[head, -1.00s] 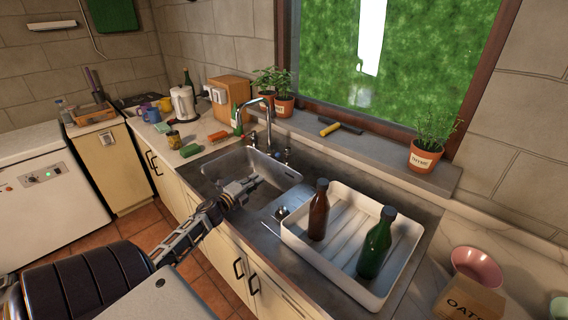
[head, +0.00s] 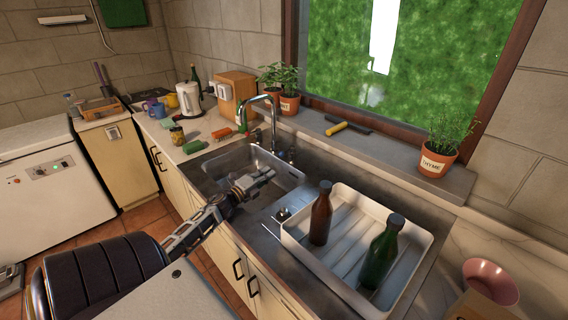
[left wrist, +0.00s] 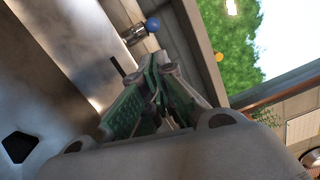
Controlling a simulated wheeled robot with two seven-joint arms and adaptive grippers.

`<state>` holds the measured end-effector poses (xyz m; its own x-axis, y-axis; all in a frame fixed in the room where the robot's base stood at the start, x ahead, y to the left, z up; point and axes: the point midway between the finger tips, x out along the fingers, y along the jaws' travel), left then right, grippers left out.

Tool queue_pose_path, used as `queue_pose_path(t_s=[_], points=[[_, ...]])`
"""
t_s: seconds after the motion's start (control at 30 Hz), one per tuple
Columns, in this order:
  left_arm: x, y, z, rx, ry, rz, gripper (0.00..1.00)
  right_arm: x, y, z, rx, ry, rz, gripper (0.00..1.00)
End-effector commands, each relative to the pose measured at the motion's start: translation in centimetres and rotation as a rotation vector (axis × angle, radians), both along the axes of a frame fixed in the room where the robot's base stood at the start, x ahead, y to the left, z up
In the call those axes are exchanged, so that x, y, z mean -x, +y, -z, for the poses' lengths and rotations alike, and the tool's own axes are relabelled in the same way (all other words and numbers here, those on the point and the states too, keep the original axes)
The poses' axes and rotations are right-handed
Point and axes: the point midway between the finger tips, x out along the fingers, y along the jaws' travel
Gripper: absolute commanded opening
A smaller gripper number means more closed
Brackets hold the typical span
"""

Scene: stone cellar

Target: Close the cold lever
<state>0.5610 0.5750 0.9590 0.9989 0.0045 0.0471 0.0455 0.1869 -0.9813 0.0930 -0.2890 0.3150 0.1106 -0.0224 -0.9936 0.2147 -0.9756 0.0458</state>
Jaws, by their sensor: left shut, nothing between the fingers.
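The chrome tap (head: 272,112) stands behind the steel sink (head: 215,172). The cold lever, with a blue end, shows small and dark to the right of the tap's base (head: 290,153); in the left wrist view its blue ball (left wrist: 152,24) is clear, beyond the fingertips. My left gripper (head: 268,174) is over the sink's right part, in front of the lever and apart from it. Its fingers are shut and empty, also in the left wrist view (left wrist: 160,68). The lever's exact angle is hard to tell. My right gripper is out of view.
A white drying tray (head: 345,200) right of the sink holds a brown bottle (head: 321,213) and a green bottle (head: 382,252). Potted plants stand on the sill (head: 400,160).

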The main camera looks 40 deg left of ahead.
Motion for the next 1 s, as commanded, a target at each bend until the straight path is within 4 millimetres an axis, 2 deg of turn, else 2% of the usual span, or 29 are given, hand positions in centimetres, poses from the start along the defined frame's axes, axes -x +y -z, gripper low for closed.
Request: queue_pose_path(t_s=[0.27, 0.53, 1.0], points=[[-0.6, 0.0, 0.0, 0.0, 0.0, 0.001, 0.0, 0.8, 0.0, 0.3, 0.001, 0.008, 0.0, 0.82], [-2.5, 0.0, -0.1, -0.001, -0.001, 0.001, 0.0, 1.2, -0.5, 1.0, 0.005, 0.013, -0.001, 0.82], [-6.3, 0.0, -0.2, 0.0, -0.001, 0.0, 0.0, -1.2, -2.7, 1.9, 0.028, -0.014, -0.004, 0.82]])
